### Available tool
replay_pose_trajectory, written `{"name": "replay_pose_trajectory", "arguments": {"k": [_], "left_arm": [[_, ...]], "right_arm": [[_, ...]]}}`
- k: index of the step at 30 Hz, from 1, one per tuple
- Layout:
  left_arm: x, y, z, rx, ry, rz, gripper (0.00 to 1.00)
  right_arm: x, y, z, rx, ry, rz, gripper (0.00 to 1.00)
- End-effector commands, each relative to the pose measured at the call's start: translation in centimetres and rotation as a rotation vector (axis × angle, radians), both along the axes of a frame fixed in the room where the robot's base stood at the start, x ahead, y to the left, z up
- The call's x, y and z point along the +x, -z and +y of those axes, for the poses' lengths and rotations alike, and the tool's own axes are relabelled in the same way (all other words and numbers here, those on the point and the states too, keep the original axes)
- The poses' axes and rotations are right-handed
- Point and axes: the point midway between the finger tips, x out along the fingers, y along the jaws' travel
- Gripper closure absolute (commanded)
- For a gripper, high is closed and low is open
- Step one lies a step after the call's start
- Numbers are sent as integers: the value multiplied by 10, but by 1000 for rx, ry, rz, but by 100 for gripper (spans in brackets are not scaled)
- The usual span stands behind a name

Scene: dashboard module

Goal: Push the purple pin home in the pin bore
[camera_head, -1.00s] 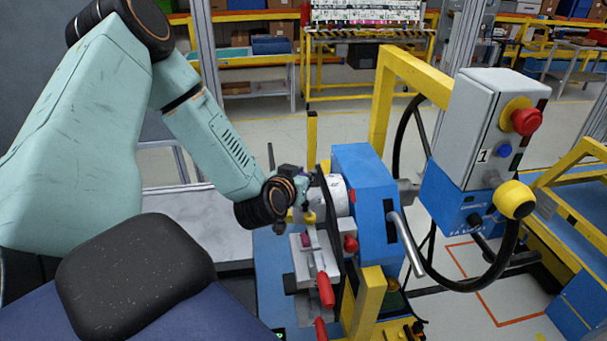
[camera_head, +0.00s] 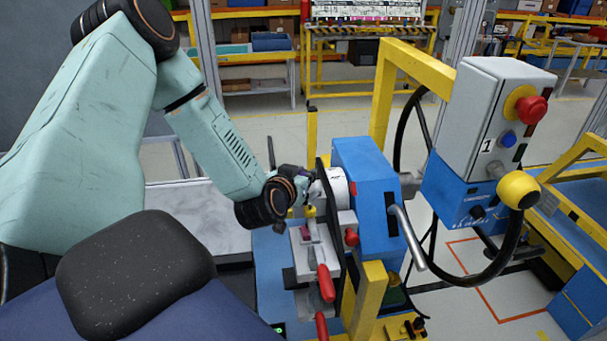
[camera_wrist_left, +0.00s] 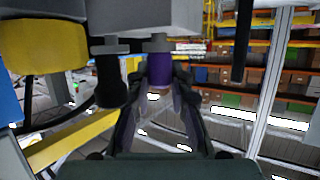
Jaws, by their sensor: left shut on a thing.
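The purple pin (camera_wrist_left: 160,72) shows in the left wrist view between the fingers of my left gripper (camera_wrist_left: 158,82). The gripper is shut on it. One end of the pin meets a grey bracket (camera_wrist_left: 158,46) in the picture; the bore itself is hidden, so how deep the pin sits cannot be told. In the head view my left gripper (camera_head: 308,190) is small and partly hidden by its own wrist. It is beside the dark plate and white cylinder (camera_head: 337,188) of the blue machine (camera_head: 366,170). My right gripper is not in view.
A grey fixture with a purple-red part (camera_head: 306,231) and red-handled levers (camera_head: 326,283) lies just below the gripper. A yellow frame (camera_head: 383,95) and a control box with a red button (camera_head: 531,109) stand right. A pale tabletop (camera_head: 195,222) is clear at left.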

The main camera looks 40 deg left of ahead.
Motion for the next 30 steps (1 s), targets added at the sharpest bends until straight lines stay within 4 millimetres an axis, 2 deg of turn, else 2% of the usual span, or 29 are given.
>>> {"name": "replay_pose_trajectory", "arguments": {"k": [9, 10, 19, 30], "left_arm": [[0, 7, 0, 0, 0, -1, 100], [0, 7, 0, 0, 0, -1, 79], [0, 7, 0, 0, 0, -1, 54], [-3, 6, -1, -2, -2, 0, 53]], "right_arm": [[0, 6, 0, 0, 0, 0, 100], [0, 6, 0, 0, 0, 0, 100], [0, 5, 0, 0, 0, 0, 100], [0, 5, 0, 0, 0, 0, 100]]}}
